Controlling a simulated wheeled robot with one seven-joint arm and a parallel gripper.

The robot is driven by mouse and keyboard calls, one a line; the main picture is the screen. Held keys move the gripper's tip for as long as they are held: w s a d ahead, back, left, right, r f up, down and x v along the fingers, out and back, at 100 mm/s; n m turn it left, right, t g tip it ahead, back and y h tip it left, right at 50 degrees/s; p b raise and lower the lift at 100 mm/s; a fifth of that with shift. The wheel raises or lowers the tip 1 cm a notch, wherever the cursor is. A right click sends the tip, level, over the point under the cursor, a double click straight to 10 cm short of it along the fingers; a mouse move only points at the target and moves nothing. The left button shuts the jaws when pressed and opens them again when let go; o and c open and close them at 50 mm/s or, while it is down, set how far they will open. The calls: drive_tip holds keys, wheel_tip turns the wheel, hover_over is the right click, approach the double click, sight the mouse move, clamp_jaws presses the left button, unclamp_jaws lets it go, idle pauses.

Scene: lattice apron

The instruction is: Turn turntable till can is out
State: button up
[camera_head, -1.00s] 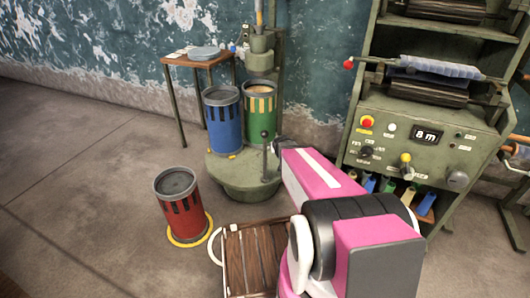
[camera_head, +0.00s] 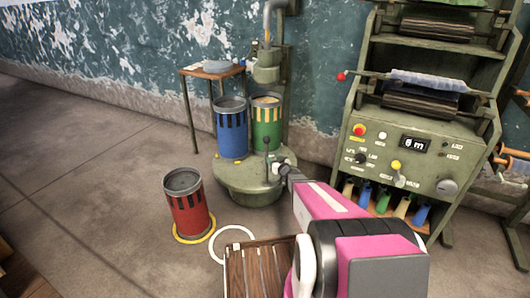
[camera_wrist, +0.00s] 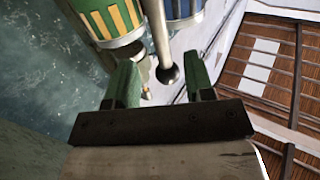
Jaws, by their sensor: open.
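The green round turntable (camera_head: 240,190) stands on the floor with a blue can (camera_head: 229,138) and a green can (camera_head: 267,132) on it. An upright lever with a dark ball knob (camera_head: 266,142) rises near its front right edge. My gripper (camera_head: 277,170) is just right of the lever, mostly hidden by my arm. In the wrist view, the open green fingers (camera_wrist: 161,72) appear either side of the ball knob (camera_wrist: 168,73); whether it lies between them in depth is unclear. The green can (camera_wrist: 108,18) and blue can (camera_wrist: 184,8) show beyond.
A red can (camera_head: 188,208) stands on a yellow floor ring, beside an empty white ring (camera_head: 217,243). A slatted wooden crate (camera_head: 252,270) is at the front. A green control cabinet (camera_head: 408,165) stands right, a small table (camera_head: 214,70) behind.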

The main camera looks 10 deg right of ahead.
sight(267, 152)
drive_tip(key=x, duration=0.9)
drive_tip(key=shift+w+a, duration=0.15)
drive_tip(key=shift+w, duration=0.2)
clamp_jaws()
